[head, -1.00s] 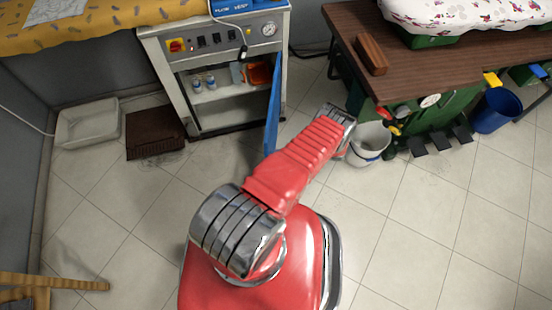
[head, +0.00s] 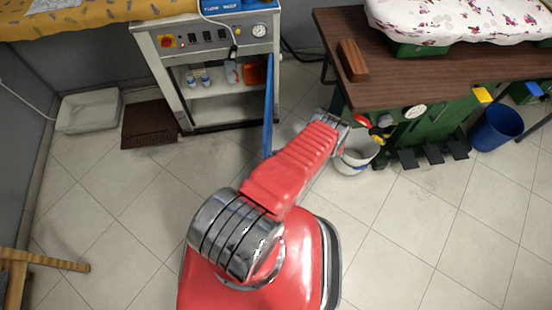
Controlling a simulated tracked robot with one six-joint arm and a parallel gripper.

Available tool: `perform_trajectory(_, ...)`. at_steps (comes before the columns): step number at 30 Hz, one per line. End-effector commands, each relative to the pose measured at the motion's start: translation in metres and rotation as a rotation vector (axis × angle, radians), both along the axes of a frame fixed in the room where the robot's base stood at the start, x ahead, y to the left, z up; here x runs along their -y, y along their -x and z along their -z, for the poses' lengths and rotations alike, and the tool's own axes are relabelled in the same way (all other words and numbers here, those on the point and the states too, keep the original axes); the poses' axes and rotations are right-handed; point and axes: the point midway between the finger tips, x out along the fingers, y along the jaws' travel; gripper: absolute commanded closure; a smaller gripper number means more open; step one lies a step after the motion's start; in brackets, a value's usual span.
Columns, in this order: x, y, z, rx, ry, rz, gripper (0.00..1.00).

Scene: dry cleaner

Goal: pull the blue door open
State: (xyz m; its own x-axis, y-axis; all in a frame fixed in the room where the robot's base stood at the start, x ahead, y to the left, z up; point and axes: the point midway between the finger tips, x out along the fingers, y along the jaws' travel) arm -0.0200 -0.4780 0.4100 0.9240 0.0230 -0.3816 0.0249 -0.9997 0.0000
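The blue door (head: 268,115) is seen nearly edge-on in the head view. It stands swung out toward me from the right side of a grey steel cabinet (head: 154,52). The cabinet's inside is exposed, with small bottles (head: 198,80) and an orange item (head: 254,74) on its shelf. My red arm reaches up and right, and its far end is right of the door. My gripper is hidden beyond the arm's last visible links, so its fingers and any contact with the door cannot be seen.
A white bucket (head: 361,150) stands just beyond my arm, by a wooden table (head: 440,75) with green machinery below. A blue bin (head: 497,129) is at the right. A brown mat (head: 150,124) and white tray (head: 88,112) lie left. The tiled floor before the cabinet is clear.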

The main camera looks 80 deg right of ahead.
Motion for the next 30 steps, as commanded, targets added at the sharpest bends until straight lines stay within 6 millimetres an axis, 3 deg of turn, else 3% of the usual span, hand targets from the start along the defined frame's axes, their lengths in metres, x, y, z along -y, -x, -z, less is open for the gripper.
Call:
perform_trajectory(15,-0.002,-0.012,0.001,-0.001,-0.002,-0.026,1.00)
perform_trajectory(16,-0.002,-0.012,0.001,-0.001,-0.003,-0.027,0.72)
perform_trajectory(23,-0.001,-0.013,0.000,-0.001,-0.001,-0.028,0.56)
perform_trajectory(30,-0.001,-0.012,0.000,-0.001,-0.001,-0.028,0.56)
